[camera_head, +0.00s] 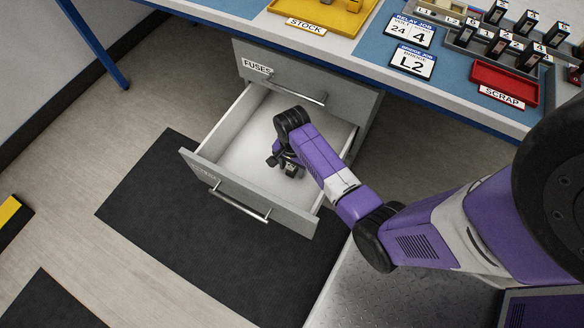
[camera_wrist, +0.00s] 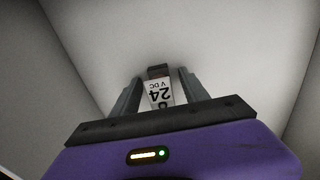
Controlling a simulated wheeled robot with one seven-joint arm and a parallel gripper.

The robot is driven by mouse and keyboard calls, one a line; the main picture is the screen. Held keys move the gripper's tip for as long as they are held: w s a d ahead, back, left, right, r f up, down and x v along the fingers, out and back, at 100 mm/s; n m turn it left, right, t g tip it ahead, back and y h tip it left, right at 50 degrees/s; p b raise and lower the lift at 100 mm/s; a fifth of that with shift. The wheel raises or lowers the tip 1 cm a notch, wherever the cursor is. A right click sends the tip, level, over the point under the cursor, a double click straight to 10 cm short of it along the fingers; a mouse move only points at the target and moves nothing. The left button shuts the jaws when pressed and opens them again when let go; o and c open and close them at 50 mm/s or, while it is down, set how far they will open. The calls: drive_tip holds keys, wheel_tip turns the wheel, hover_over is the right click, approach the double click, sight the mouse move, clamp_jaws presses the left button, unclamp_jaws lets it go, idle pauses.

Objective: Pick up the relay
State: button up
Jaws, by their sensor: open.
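The relay (camera_wrist: 159,89) is a small block with a dark top and a white label that reads 24 VDC, upside down in the wrist view. In the head view the relay (camera_head: 291,171) is a small dark shape on the floor of the open lower drawer (camera_head: 236,128), partly hidden by my arm. My gripper (camera_wrist: 160,88) is open, with one finger on each side of the relay and gaps on both sides. In the head view my gripper (camera_head: 284,163) is low inside the drawer. Whether the fingers touch the drawer floor cannot be told.
The drawer's front panel (camera_head: 250,200) and side walls surround my gripper. A shut drawer labelled FUSES (camera_head: 300,85) sits above. The workbench holds a yellow STOCK tray (camera_head: 345,18), job cards (camera_head: 412,62), a red SCRAP tray (camera_head: 505,82) and a rack of several modules (camera_head: 500,45).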

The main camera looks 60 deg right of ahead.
clamp_jaws()
wheel_tip(320, 180, up, 20)
drive_tip(key=p, duration=0.5)
drive_tip(key=shift+p, duration=0.35)
